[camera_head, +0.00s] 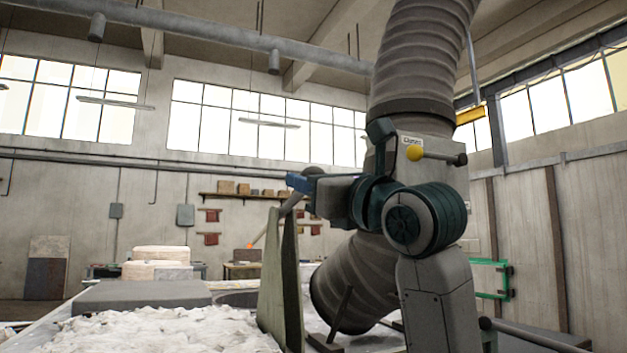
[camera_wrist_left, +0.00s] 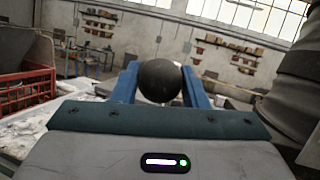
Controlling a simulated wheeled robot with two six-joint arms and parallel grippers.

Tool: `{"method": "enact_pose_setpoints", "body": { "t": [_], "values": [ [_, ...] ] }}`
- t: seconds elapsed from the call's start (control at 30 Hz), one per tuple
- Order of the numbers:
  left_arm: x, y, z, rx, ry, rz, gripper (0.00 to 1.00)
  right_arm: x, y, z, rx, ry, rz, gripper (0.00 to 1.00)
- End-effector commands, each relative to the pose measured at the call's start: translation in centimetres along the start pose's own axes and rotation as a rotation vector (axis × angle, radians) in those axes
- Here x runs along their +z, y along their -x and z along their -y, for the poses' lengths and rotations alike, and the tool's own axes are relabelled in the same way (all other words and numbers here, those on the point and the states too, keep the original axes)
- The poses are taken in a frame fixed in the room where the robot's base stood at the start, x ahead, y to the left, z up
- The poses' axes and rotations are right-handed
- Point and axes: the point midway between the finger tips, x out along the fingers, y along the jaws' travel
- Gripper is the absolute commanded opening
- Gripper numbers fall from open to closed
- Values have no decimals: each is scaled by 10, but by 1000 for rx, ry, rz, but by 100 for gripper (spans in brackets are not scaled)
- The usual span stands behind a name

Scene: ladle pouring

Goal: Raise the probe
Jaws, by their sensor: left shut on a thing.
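My left gripper (camera_head: 297,182) reaches in toward the left at mid height, above the upright grey-green plate. In the left wrist view the gripper's two blue fingers (camera_wrist_left: 160,84) stand on either side of a dark round end (camera_wrist_left: 159,81), which appears to be the probe's near end. My right gripper is in neither view.
The grey-green plate (camera_head: 281,290) stands below my gripper. A wide ribbed duct (camera_head: 352,285) lies close behind my arm. A bed of white lumpy material (camera_head: 170,332) and a grey slab (camera_head: 140,296) lie at left. A red crate (camera_wrist_left: 25,88) stands left in the wrist view.

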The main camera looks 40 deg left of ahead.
Motion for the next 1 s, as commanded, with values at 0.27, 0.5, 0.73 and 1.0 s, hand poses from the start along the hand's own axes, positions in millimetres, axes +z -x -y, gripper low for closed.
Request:
{"method": "enact_pose_setpoints", "body": {
  "t": [0.27,0.5,0.73,1.0],
  "values": [
    [-6,2,-2,4,-2,-11,52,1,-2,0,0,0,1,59],
    [-4,1,-1,3,-1,-8,60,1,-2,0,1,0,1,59],
    [-3,1,-1,3,-1,-6,60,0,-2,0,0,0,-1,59],
    [22,-11,4,3,-2,-10,60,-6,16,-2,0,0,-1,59]
  ]
}}
